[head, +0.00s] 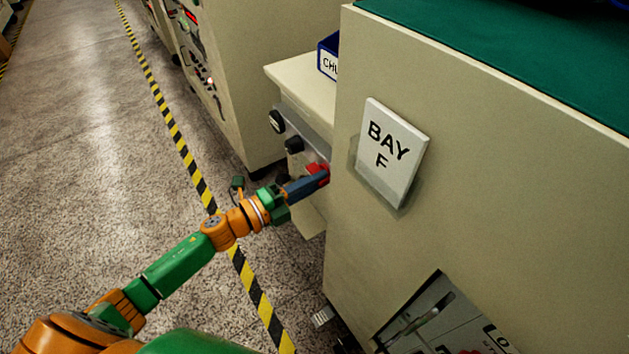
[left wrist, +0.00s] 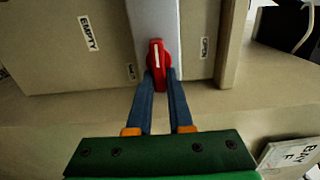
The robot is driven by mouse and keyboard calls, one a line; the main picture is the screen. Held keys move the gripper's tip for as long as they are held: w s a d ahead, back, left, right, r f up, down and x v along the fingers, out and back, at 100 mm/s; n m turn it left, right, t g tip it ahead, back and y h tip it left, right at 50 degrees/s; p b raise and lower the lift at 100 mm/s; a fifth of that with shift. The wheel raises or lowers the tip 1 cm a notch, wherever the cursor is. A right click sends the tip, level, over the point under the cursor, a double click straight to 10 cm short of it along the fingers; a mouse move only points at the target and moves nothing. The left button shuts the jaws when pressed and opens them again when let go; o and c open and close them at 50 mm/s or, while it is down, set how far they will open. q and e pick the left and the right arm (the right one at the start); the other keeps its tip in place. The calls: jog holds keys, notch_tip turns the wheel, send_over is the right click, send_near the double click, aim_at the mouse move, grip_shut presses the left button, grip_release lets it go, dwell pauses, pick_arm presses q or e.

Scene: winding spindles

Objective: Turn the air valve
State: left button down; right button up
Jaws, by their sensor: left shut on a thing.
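The air valve is a red knob (left wrist: 157,56) with a white line on it, on a grey metal strip (left wrist: 190,35) of the machine front. The white line stands nearly upright in the left wrist view. My left gripper (left wrist: 158,73) is shut on the red knob, with one blue finger on each side of it. In the head view the red knob (head: 316,169) is partly hidden by my left gripper (head: 322,178) and the cabinet edge. My right gripper is not in view.
A cream cabinet with a "BAY F" sign (head: 391,155) stands close on the right. Black knobs (head: 277,121) sit left of the valve. A blue bin (head: 328,57) is on the ledge above. Speckled floor with a yellow-black stripe (head: 185,153) is open on the left.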

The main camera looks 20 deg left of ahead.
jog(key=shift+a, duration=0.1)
pick_arm(q)
jog(key=c, duration=0.8)
grip_release()
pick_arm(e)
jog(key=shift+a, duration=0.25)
pick_arm(q)
jog(key=v, duration=0.7)
jog(key=shift+s, duration=0.1)
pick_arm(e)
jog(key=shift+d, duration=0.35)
